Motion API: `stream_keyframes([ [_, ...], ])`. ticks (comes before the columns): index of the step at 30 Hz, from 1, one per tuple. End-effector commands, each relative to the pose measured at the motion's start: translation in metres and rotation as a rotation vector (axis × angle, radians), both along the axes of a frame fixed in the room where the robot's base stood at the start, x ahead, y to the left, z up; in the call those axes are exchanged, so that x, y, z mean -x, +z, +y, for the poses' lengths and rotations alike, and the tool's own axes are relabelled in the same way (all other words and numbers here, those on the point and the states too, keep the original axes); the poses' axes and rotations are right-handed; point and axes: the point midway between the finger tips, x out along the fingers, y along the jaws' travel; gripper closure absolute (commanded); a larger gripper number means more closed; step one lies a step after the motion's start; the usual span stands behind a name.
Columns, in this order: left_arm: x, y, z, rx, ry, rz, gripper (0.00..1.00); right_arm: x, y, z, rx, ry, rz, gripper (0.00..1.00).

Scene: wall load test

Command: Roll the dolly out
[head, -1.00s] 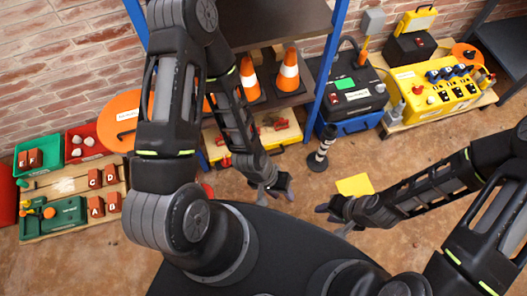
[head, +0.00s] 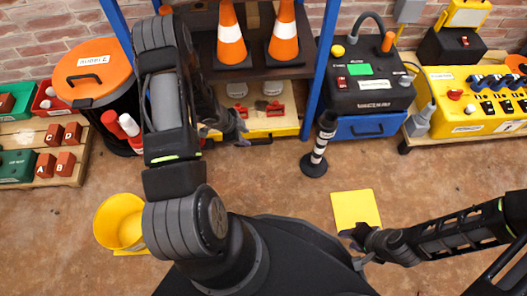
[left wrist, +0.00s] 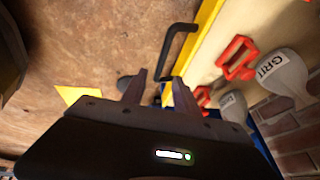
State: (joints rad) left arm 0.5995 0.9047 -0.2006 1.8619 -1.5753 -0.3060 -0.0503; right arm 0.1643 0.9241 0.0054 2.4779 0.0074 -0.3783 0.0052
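The dolly (head: 278,128) is a low pale board with a yellow edge, under the shelf between blue posts. It carries red handles (head: 270,107) and whitish items (head: 237,89); one reads "GRIT" in the left wrist view (left wrist: 280,73). A black bar handle (left wrist: 178,42) sticks out from its yellow front edge. My left gripper (head: 241,134) is at the dolly's front left. In the left wrist view its fingers (left wrist: 150,88) are apart and empty, close to the handle but not around it. My right gripper (head: 352,247) is open and empty above the floor, by a yellow floor sheet (head: 355,208).
A black-and-white striped post (head: 319,150) stands right of the dolly's front. A blue case (head: 366,126) under a black box is further right. A black bin with an orange lid (head: 94,72) stands left; a yellow bucket (head: 119,221) is nearer. Floor before the dolly is mostly clear.

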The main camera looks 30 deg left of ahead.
Motion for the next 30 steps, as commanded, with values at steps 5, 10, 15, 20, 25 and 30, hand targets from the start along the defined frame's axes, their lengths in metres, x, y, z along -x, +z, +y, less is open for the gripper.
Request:
stream_keyframes([
  [5,0.001,-0.005,0.01,-0.023,-0.024,-0.003,0.64,-0.001,-0.005,0.0,0.0,-0.001,-0.002,0.64],
  [10,0.001,-0.004,0.009,-0.02,-0.024,-0.003,0.64,-0.001,-0.004,0.0,0.0,0.0,-0.001,0.64],
  [15,0.0,-0.01,0.008,-0.019,-0.024,-0.002,0.64,-0.001,-0.008,0.0,0.0,-0.001,-0.002,0.64],
  [20,-0.007,-0.028,0.004,-0.018,-0.025,-0.003,0.64,-0.002,-0.019,0.0,0.001,-0.002,-0.006,0.64],
  [25,-0.016,-0.054,-0.002,-0.018,-0.025,-0.002,0.64,-0.004,-0.035,0.001,0.002,-0.005,-0.012,0.64],
  [30,-0.025,-0.072,-0.006,-0.018,-0.024,-0.002,0.64,-0.006,-0.045,0.001,0.003,-0.008,-0.016,0.64],
])
